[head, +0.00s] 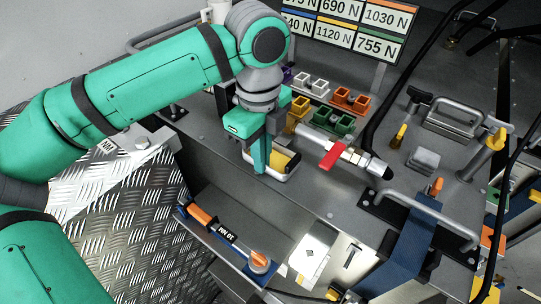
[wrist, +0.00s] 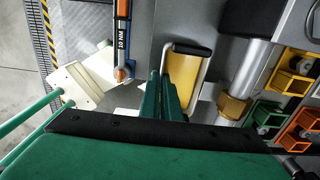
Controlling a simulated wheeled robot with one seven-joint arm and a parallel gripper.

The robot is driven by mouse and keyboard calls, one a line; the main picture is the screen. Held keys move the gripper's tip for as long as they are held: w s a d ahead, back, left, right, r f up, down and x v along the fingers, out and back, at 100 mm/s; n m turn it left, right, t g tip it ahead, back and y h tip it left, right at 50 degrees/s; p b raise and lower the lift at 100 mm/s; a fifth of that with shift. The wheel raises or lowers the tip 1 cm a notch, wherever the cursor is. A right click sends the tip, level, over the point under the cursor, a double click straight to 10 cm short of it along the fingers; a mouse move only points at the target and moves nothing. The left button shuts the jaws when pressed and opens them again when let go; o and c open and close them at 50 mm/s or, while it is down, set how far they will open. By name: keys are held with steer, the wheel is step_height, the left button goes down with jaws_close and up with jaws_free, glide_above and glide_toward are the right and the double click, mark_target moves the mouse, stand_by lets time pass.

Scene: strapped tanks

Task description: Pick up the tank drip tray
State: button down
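The tank drip tray appears to be the small pale-rimmed tray with a yellow inside and a dark bar across one end (head: 284,174). It sits on the grey deck below my gripper (head: 261,168). In the wrist view the tray (wrist: 186,82) lies just beyond and right of my fingertips (wrist: 160,76). My two green fingers point down at the tray's left wall, close together, one on or over its inner side. Whether they touch or clamp the wall is hidden. The near end of the tray is hidden behind my fingers.
A metal pipe with a red lever (head: 331,157) lies right of the tray. Coloured square holders (head: 334,120) stand behind it. An orange-and-blue torque tool (head: 204,216) lies in front on a lower rail. Strap handles (head: 430,210) stand at the right.

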steer(key=shift+r, duration=0.2)
steer(key=shift+r, duration=0.2)
step_height(320, 180, up, 2)
steer(key=shift+r, duration=0.1)
steer(key=s+a+r, duration=0.2)
steer(key=s+r, duration=0.3)
steer(key=s, duration=0.1)
steer(key=s+a+r, duration=0.3)
steer(key=s+r, duration=0.2)
steer(key=s, duration=0.2)
steer(key=shift+a, duration=0.25)
